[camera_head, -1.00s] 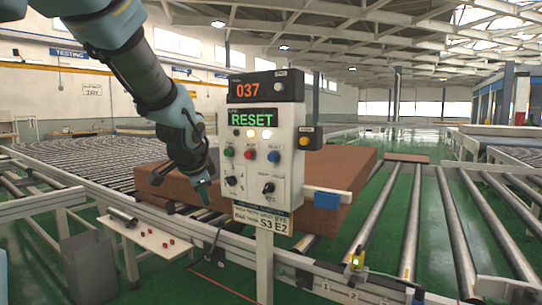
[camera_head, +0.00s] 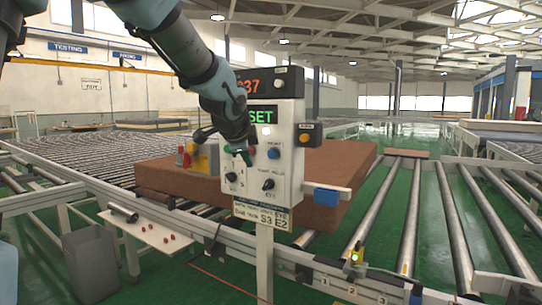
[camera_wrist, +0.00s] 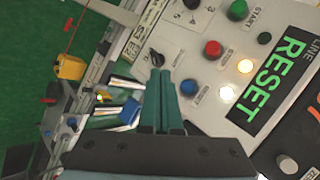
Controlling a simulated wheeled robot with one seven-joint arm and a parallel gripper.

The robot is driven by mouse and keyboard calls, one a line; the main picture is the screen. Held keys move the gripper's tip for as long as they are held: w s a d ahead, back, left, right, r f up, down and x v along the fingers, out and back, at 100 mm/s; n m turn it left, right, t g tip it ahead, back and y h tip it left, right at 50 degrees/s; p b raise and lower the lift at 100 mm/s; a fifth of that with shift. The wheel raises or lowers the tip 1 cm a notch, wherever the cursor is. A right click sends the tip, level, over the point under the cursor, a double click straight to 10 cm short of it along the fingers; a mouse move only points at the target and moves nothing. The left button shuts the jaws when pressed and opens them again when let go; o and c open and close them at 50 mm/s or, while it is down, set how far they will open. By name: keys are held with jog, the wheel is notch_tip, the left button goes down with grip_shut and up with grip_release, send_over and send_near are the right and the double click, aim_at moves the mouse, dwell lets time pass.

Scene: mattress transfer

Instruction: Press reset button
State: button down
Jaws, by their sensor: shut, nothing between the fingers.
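The white control panel (camera_head: 284,185) stands on a post in front of the conveyor. Its green "RESET" screen (camera_head: 266,117) is partly hidden by my arm in the head view and shows fully in the wrist view (camera_wrist: 266,87). The blue button (camera_head: 274,153) is on the panel's right side; in the wrist view it (camera_wrist: 189,88) is right beside my fingertips. The red button (camera_wrist: 213,49) and green START button (camera_wrist: 238,10) show in the wrist view; my gripper hides them in the head view. My gripper (camera_head: 243,158) is shut and empty, in front of the panel. Contact cannot be told.
A brown mattress block (camera_head: 165,180) lies on the rollers behind the panel. A yellow and red device (camera_head: 203,156) stands beside the panel. A yellow button box (camera_head: 309,133) and a blue-ended arm (camera_head: 328,196) stick out on the right. A grey bin (camera_head: 90,262) stands on the floor.

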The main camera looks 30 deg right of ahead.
aim_at(271, 157)
jog(key=w+d+p, duration=0.2)
jog(key=w+d, duration=0.2)
jog(key=d, duration=0.3)
jog(key=shift+w+d, duration=0.1)
jog(key=shift+d, duration=0.1)
dwell(2.0)
jog(key=shift+w+d, duration=0.1)
jog(key=shift+d, duration=0.15)
jog(key=shift+w+d+p, duration=0.4)
jog(key=shift+d+p, duration=0.05)
jog(key=shift+d, duration=0.3)
dwell(1.1)
jog(key=shift+a, duration=0.1)
jog(key=shift+s+a+b, duration=0.55)
jog(key=shift+s+a, duration=0.1)
jog(key=shift+a, duration=0.35)
jog(key=shift+s+a+b, duration=0.25)
jog(key=shift+s+a, duration=0.15)
jog(key=shift+a, duration=0.35)
jog(key=shift+s+a+b, duration=0.2)
jog(key=shift+s+a, duration=0.2)
jog(key=shift+a, duration=0.3)
jog(key=shift+s+a+b, duration=0.25)
jog(key=shift+s+a, duration=0.15)
jog(key=shift+a, duration=0.35)
